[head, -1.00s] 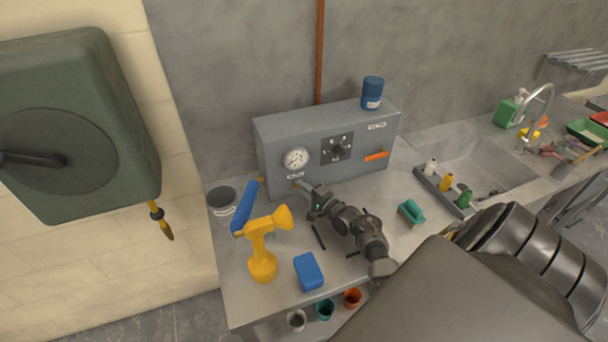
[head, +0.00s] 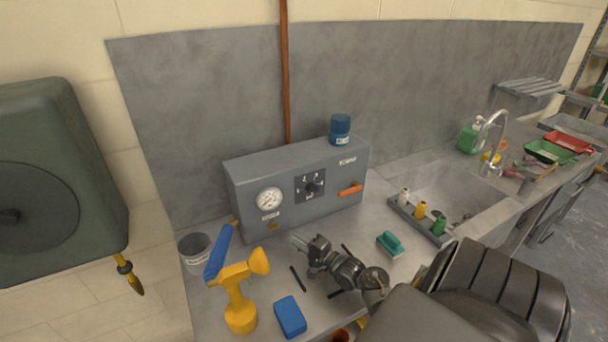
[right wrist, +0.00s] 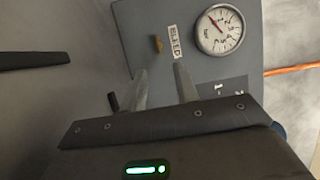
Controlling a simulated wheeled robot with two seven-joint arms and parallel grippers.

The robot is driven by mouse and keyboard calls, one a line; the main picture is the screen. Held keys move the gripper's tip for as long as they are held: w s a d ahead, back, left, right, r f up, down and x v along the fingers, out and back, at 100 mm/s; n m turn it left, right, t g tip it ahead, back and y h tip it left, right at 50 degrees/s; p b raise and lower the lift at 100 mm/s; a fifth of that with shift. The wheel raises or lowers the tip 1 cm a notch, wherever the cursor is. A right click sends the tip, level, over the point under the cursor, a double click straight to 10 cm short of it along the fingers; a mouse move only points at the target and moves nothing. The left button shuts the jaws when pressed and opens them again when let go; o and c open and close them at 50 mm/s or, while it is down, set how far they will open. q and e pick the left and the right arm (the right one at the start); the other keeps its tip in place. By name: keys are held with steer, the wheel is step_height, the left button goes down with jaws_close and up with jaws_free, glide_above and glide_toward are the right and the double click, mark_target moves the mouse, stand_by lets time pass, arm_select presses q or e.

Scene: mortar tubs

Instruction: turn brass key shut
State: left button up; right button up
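The small brass key (head: 272,226) sits low on the front of the grey panel box (head: 330,208), below the round gauge (head: 269,200). In the right wrist view the key (right wrist: 158,44) lies beside a white label, its long side roughly parallel to that label. My right gripper (head: 297,241) is in front of the panel, right of the key. In the right wrist view its two fingers (right wrist: 160,85) are apart with nothing between them, and the key is beyond their tips, not touched. My left gripper is not in view.
A yellow spray bottle (head: 240,300), a grey tub (head: 194,252) and a blue block (head: 290,316) stand left of my right gripper. A teal brush (head: 391,243) lies right of it. A blue jar (head: 340,129) stands on top.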

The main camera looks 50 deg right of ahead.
steer(key=shift+s+d, duration=0.1)
steer(key=shift+s, duration=1.1)
